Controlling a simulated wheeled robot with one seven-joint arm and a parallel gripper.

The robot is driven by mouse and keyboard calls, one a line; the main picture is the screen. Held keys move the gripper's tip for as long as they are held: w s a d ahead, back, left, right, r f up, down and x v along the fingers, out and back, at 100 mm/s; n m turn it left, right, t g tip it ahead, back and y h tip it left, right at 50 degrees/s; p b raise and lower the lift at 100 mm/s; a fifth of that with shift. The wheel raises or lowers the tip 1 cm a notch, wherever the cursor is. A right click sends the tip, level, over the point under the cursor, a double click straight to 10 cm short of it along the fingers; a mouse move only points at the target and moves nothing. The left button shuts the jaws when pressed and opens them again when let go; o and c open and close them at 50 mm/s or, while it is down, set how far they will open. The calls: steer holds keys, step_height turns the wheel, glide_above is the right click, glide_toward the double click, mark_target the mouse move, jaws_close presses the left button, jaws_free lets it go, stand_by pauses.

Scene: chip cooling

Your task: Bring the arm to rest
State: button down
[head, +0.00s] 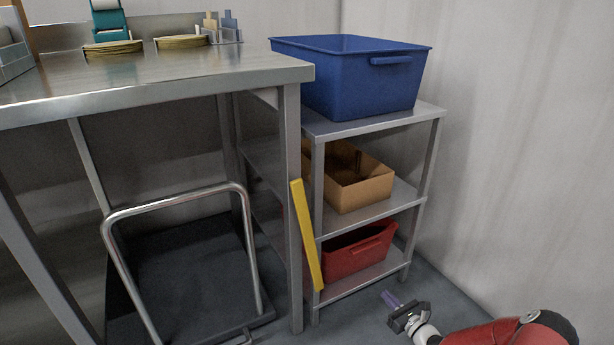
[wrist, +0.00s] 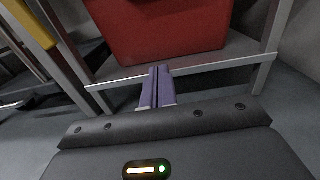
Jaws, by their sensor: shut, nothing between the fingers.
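My gripper (head: 392,299) is at the lower right of the head view, low in front of the metal shelf rack (head: 372,126). Its two purple fingers are together and hold nothing. In the wrist view the shut fingers (wrist: 157,86) point toward the red bin (wrist: 160,30) on the bottom shelf. They appear apart from the bin and the shelf edge. My arm, red and black, comes in from the bottom right of the head view.
A blue bin (head: 345,80) stands on the rack's top and a cardboard box (head: 361,194) on its middle shelf. A yellow bar (head: 306,235) leans by the rack. A steel table (head: 170,83) and a dark cart (head: 180,265) are left. A bare wall (head: 530,150) is right.

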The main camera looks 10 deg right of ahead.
steer(key=s+a+r+n+g+y+p, duration=0.1)
steer(key=s+a+r+n+g+p, duration=0.15)
steer(key=a+r+n+g, duration=0.5)
steer(key=s+a+r+n+g+y+p, duration=0.1)
steer(key=s+a+r+n+g, duration=0.15)
steer(key=a+r+n, duration=0.6)
steer(key=s+a+r+n+g+y+p, duration=0.1)
steer(key=s+a+r+n+g, duration=0.25)
steer(key=r, duration=0.85)
steer(key=s+r+n+t+h+p, duration=0.2)
steer(key=s+r+n+h+p, duration=0.3)
steer(key=s+r, duration=1.7)
steer(key=s+n+h, duration=0.2)
steer(key=n+h, duration=0.2)
steer(key=n, duration=0.3)
steer(key=shift+h, duration=0.4)
steer(key=shift+t, duration=0.25)
